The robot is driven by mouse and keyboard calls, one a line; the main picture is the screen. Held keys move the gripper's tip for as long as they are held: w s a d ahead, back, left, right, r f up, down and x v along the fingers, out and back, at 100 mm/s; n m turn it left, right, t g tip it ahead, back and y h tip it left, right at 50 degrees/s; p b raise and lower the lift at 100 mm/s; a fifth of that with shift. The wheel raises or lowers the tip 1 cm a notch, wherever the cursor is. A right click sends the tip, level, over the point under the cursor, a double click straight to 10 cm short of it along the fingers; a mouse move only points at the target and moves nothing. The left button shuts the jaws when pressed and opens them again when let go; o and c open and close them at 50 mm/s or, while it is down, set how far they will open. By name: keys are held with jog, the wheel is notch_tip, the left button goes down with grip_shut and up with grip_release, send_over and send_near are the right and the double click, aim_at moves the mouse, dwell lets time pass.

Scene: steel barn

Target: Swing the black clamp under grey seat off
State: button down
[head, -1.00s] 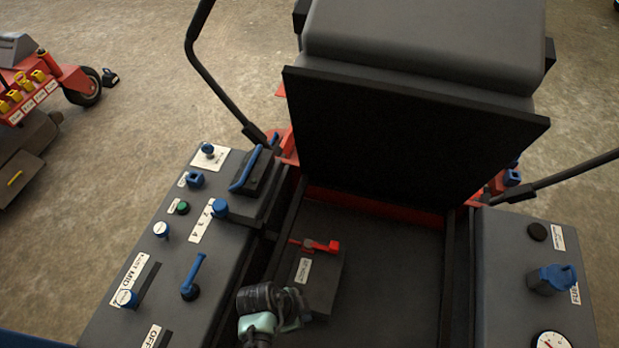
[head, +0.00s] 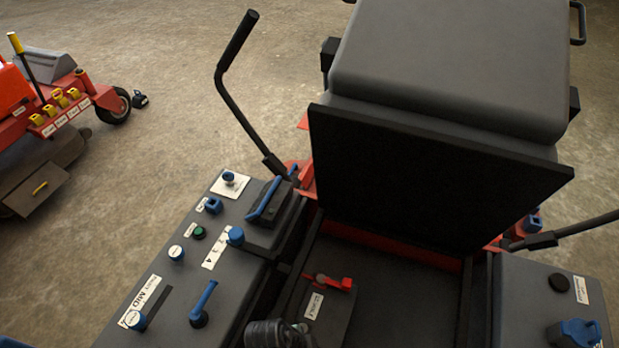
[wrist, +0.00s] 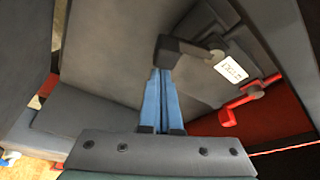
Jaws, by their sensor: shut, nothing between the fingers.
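The grey seat (head: 450,70) stands at the top right in the head view, with a flat black panel (head: 430,180) on its near side. In the wrist view a dark lever-like piece (wrist: 185,46), which looks like the black clamp, has a blocky left end and a round grey pivot at its right. My gripper (wrist: 161,74) is shut and empty, its blue fingers together. Their tips are at the piece's blocky end; I cannot tell whether they touch it. In the head view only a dark part of my arm shows at the bottom edge; the fingers and clamp are not visible there.
A red lever (head: 330,282) and a white label (head: 313,306) sit close by; the red lever also shows in the wrist view (wrist: 240,105). A console with blue controls (head: 203,305) is at left, another console (head: 530,290) at right. A black handle bar (head: 238,110) rises at left.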

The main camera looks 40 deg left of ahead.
notch_tip(320, 180, up, 10)
jog(key=p, duration=0.2)
jog(key=shift+f, duration=0.2)
jog(key=shift+w, duration=0.1)
dwell(0.4)
